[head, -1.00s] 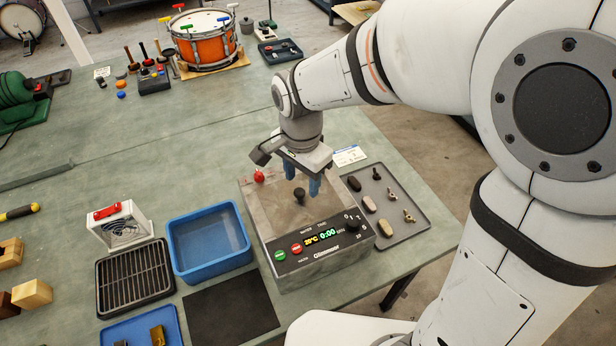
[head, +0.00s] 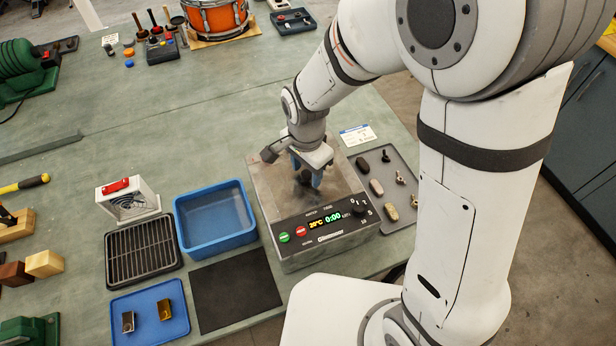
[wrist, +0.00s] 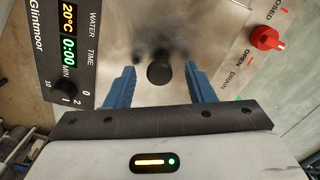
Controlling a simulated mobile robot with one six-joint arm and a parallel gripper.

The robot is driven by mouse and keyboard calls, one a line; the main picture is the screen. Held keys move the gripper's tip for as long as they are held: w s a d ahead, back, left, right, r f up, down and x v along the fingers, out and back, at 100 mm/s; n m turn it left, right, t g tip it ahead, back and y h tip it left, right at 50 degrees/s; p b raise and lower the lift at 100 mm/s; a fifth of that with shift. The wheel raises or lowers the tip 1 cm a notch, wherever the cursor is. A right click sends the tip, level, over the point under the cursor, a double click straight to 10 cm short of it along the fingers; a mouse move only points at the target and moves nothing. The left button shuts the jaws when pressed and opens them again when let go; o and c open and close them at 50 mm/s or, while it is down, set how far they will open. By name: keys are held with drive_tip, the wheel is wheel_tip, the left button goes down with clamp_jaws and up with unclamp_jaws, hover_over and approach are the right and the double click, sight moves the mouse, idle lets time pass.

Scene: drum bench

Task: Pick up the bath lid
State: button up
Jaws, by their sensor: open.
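The bath lid (head: 272,187) is a flat grey metal plate on top of the boxy bath unit. It also shows in the wrist view (wrist: 205,40), with a round black knob (wrist: 159,73) in its middle. My gripper (head: 309,182) points down over the lid, with its blue fingers around the knob's position in the head view. In the wrist view my gripper (wrist: 160,88) is open, one finger on each side of the knob, with gaps on both sides. In the head view the knob is mostly hidden by the fingers.
The bath's front panel (head: 325,222) has buttons and a display. A red drain knob (wrist: 265,38) sits at the lid's side. A blue tub (head: 215,240) and black rack (head: 142,250) stand left, a grey tray (head: 398,170) right. A black mat (head: 235,290) is bare.

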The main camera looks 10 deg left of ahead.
drive_tip(key=shift+c, duration=0.6)
clamp_jaws()
